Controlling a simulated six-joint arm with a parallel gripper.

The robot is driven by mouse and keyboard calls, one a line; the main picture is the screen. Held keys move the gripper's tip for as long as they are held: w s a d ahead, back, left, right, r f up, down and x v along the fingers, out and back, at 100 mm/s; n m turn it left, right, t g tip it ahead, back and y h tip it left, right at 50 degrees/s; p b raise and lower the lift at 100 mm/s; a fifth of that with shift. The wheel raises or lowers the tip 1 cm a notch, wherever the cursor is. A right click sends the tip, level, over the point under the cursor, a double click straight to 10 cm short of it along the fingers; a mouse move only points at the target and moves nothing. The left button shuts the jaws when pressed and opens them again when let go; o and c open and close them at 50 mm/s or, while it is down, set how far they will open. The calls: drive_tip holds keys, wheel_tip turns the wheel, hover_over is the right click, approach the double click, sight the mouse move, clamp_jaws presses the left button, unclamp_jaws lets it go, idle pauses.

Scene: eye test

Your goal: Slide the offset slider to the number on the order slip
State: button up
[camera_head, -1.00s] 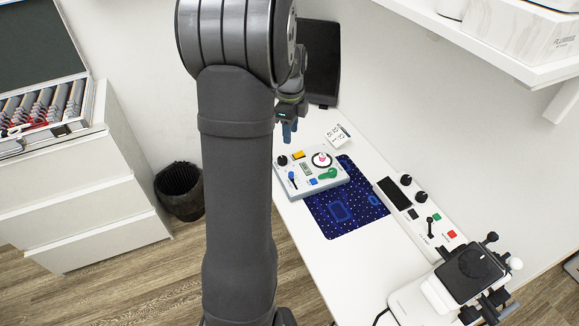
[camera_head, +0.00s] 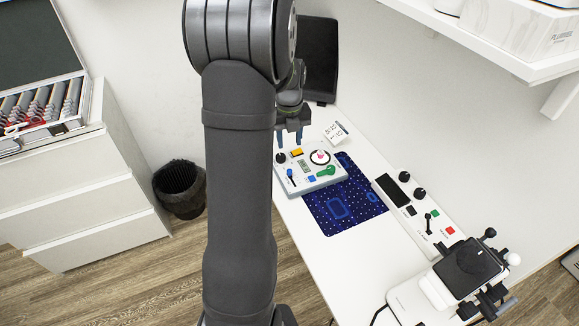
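A light grey control box (camera_head: 316,186) lies on the white table. On its left side is a blue-tipped lever or slider (camera_head: 291,174); I cannot tell its exact setting. The box also bears a black knob (camera_head: 281,158), a yellow button (camera_head: 297,152), a small display (camera_head: 304,166), a round dial with a pink centre (camera_head: 319,157), a green knob (camera_head: 325,171) and a blue button (camera_head: 312,179). A white slip (camera_head: 335,132) with dark marks stands behind the box; its number is too small to read.
A dark blue patterned mat (camera_head: 345,208) lies beside and partly under the box. To the right are a long white panel (camera_head: 425,222) with knobs and a lever, and a white device with a black top (camera_head: 470,270). A black screen (camera_head: 318,60) stands behind.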

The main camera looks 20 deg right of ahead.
sight(290, 170)
wheel_tip(290, 170, down, 12)
drive_tip(key=shift+f, duration=0.1)
idle(0.4)
